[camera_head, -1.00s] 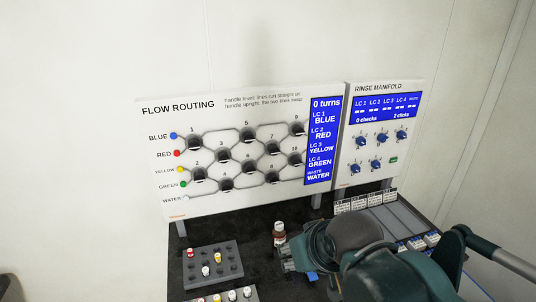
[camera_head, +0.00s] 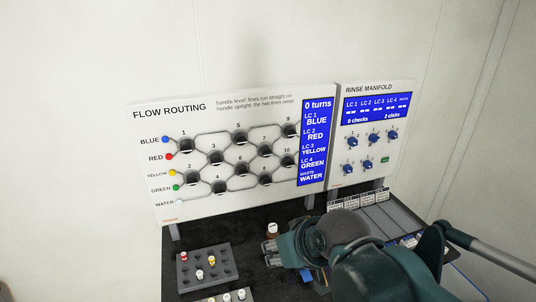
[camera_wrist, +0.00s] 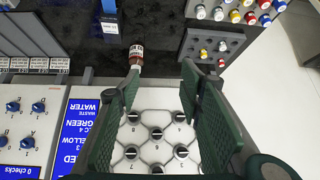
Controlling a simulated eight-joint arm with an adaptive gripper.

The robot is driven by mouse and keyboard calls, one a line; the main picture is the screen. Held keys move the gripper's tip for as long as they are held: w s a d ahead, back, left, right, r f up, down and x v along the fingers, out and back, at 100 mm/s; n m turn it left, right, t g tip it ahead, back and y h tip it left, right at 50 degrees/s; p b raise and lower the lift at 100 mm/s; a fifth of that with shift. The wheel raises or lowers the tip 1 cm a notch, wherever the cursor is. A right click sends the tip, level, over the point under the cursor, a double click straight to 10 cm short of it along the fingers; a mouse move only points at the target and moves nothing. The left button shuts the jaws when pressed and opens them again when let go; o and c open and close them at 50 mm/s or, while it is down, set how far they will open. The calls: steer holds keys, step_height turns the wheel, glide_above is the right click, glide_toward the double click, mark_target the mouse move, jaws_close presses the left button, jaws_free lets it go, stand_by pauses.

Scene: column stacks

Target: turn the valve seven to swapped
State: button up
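The flow routing board (camera_head: 190,212) stands upright at the back. Its valve seven (camera_head: 264,149) is a dark round knob right of centre; it also shows upside down in the wrist view (camera_wrist: 130,152), where its handle looks level. The blue display (camera_head: 316,140) reads 0 turns. My gripper (camera_head: 270,252) is low in front of the board, below and apart from valve seven. In the wrist view its two green fingers (camera_wrist: 160,100) are spread with nothing between them, and several valves show beyond the gap.
A brown bottle (camera_head: 272,229) stands just beyond my gripper, partly hidden by it. A grey rack (camera_head: 222,262) with several small vials is at the left. The rinse manifold (camera_head: 350,177) with blue knobs is at the right. Space in front of the board above the bottle is clear.

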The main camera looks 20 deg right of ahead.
steer(key=w+a+r+n+t+y, duration=0.2)
steer(key=w+a+r+y, duration=0.15)
steer(key=w, duration=0.45)
steer(key=t+h+p, duration=0.3)
steer(key=t+p, duration=0.1)
steer(key=t, duration=0.4)
glide_toward(268, 154)
steer(key=w, duration=0.3)
steer(key=shift+s+f, duration=0.2)
steer(key=shift+w+n, duration=0.15)
steer(key=shift+n, duration=0.15)
steer(key=shift+w+a+b, duration=0.15)
steer(key=shift+w, duration=1.7)
steer(key=shift+w+a+b, duration=0.15)
steer(key=shift+w, duration=1.75)
